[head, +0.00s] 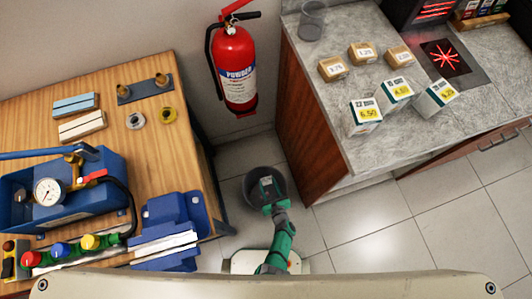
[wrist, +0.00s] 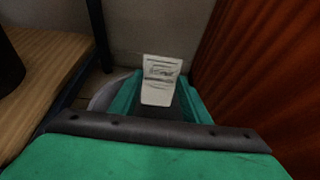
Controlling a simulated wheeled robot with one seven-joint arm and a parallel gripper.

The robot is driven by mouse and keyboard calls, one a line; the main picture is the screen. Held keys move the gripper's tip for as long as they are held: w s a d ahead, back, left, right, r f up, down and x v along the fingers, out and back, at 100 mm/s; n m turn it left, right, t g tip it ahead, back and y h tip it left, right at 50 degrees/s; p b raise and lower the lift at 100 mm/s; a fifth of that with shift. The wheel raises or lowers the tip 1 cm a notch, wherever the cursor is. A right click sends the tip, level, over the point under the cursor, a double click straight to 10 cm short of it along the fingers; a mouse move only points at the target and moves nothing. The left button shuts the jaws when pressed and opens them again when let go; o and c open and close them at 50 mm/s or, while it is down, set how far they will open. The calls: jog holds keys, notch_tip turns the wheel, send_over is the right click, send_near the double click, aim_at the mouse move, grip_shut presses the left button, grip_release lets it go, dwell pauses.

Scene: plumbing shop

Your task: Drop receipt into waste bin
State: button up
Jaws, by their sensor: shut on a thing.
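The waste bin (head: 249,184) is a round dark grey bin on the tiled floor, between the wooden bench and the counter. My green gripper (head: 268,184) is over its opening in the head view and hides part of it. In the wrist view, my gripper (wrist: 158,105) is shut on the receipt (wrist: 160,78), a small white slip with dark print that stands up between the two fingers. A grey curved edge, likely the bin rim (wrist: 106,93), shows left of the fingers in the wrist view.
The wooden bench (head: 190,130) with blue tools is on the left. The counter (head: 335,115) with its reddish-brown side (wrist: 245,75) is close on the right. A fire extinguisher (head: 236,70) hangs on the wall behind the bin. Floor is free at the lower right.

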jog(key=shift+f, duration=0.3)
jog(key=o, duration=1.1)
jog(key=shift+v, duration=5.4)
